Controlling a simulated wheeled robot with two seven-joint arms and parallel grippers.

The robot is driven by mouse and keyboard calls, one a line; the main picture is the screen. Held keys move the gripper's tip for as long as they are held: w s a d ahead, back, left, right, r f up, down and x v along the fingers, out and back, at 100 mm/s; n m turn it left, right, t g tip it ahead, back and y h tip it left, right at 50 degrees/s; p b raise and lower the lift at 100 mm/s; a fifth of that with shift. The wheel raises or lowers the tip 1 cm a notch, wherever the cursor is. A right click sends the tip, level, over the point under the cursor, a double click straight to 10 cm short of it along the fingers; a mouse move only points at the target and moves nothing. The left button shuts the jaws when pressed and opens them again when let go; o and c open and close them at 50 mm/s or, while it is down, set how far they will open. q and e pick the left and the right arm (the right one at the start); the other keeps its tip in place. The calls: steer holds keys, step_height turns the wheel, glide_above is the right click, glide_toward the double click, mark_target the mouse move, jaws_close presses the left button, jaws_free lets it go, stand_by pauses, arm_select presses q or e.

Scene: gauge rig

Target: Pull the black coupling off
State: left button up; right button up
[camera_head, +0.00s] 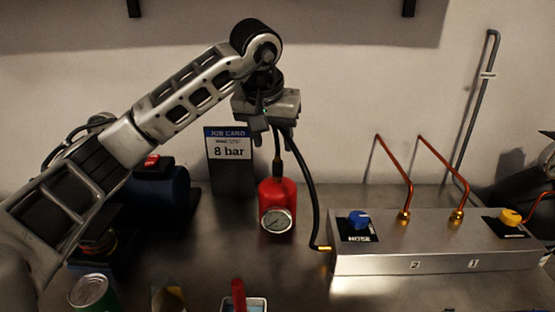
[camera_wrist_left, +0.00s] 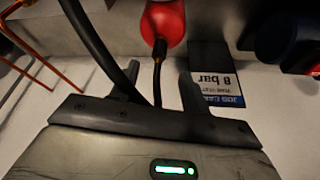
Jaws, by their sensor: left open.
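A red bottle (camera_head: 277,200) with a round dial gauge (camera_head: 275,221) stands upright on the bench in the head view. A dark coupling (camera_head: 277,165) sits on its neck, with a black hose (camera_head: 310,175) arching up from it and down to the metal block. In the left wrist view the bottle (camera_wrist_left: 164,18) and the dark coupling (camera_wrist_left: 160,47) show beyond the fingers. My left gripper (camera_head: 270,138) points down above the bottle. Its fingers (camera_wrist_left: 158,82) are apart, with a thin stretch of hose visible between them. I cannot tell whether they touch it. My right gripper is not in view.
A metal block (camera_head: 435,262) with blue (camera_head: 358,218) and yellow (camera_head: 510,217) knobs and copper pipes stands at the right. An "8 bar" card (camera_head: 229,146) is behind the bottle. A green can (camera_head: 90,291) and a tray (camera_head: 257,304) are in front.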

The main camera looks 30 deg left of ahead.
mark_target(277, 160)
arm_select(q)
steer(key=x, duration=0.8)
steer(key=shift+w+f+p, duration=0.15)
steer(key=shift+f+p, duration=0.05)
steer(key=shift+p, duration=0.15)
jaws_close()
